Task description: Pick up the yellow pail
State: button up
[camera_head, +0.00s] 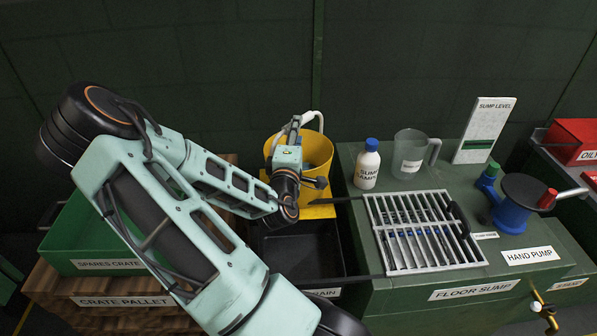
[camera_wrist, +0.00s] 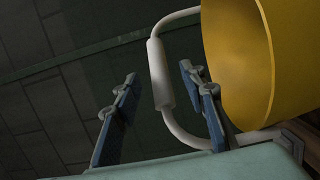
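The yellow pail (camera_head: 318,150) stands behind a dark tray, partly hidden by my wrist in the head view. Its wall (camera_wrist: 240,60) fills the right of the wrist view. Its pale wire handle (camera_head: 312,119) rises at the pail's rim and carries a thicker grey grip (camera_wrist: 161,76). My gripper (camera_wrist: 158,76) is open, with one blue-padded finger on each side of the grip in the wrist view. A gap shows between each finger and the grip. I cannot tell how deep the grip lies between the fingers.
The floor sump (camera_head: 450,292) with a grate (camera_head: 420,232), a white bottle (camera_head: 368,165) and a clear jug (camera_head: 413,155) stands to the right. A dark drain tray (camera_head: 300,255) lies in front of the pail. A green spares crate (camera_head: 90,235) sits on a pallet at left.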

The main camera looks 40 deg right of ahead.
jog(key=x, duration=0.5)
jog(key=shift+w+r, duration=0.1)
jog(key=shift+a, duration=0.1)
jog(key=shift+c, duration=0.4)
grip_shut()
jog(key=shift+r, duration=0.25)
